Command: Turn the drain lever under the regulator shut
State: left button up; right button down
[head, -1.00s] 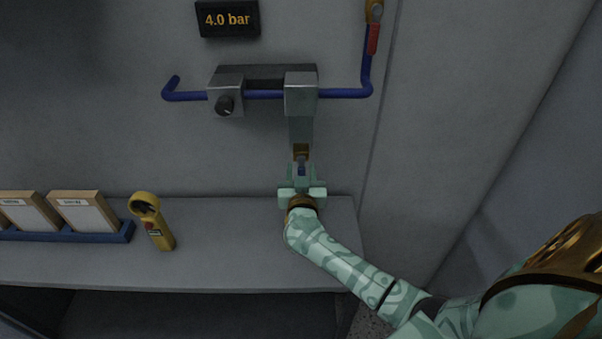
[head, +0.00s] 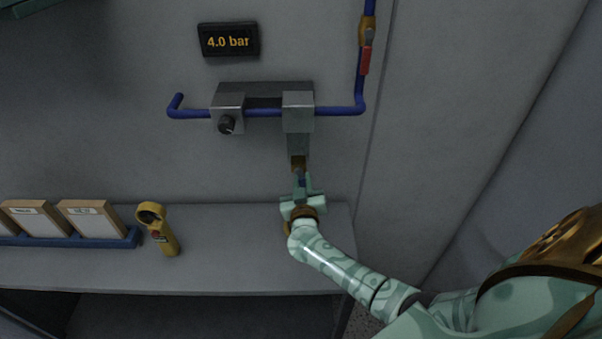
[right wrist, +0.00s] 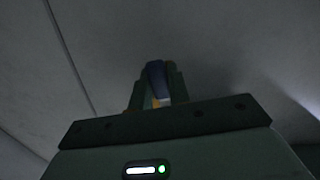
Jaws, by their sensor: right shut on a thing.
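The regulator (head: 298,112) is a grey block on the blue pipe on the wall. A grey column goes down from it to a brass drain valve (head: 298,162). The small dark blue drain lever (head: 301,180) is just below the brass, mostly hidden by my right gripper (head: 302,186). In the right wrist view the dark blue lever (right wrist: 156,80) stands between the two fingers of my right gripper (right wrist: 157,88), which is shut on it. The lever's exact angle is hard to tell. My left gripper is not in view.
A pressure display (head: 228,41) reads 4.0 bar. A black knob (head: 227,125) sits on the left block. A red-handled valve (head: 366,58) is up right. On the bench (head: 230,250) are a yellow handheld device (head: 160,232) and a blue rack (head: 75,240) with framed cards.

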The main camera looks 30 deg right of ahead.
jog(key=shift+s+d+r+n+p, duration=0.3)
jog(key=shift+d+r+n+p, duration=0.25)
jog(key=shift+n+p, duration=1.8)
jog(key=shift+s+d+r+n+p, duration=0.3)
jog(key=shift+r+n+p, duration=0.5)
jog(key=shift+n+p, duration=1.5)
jog(key=shift+s+d+r+n+p, duration=0.3)
jog(key=shift+d+r+n+p, duration=0.25)
jog(key=shift+n+p, duration=1.8)
jog(key=shift+r+n+b, duration=0.1)
jog(key=shift+n+b, duration=0.5)
jog(key=shift+n, duration=0.1)
jog(key=c, duration=1.3)
grip_release()
jog(key=shift+a, duration=0.1)
jog(key=shift+r, duration=0.1)
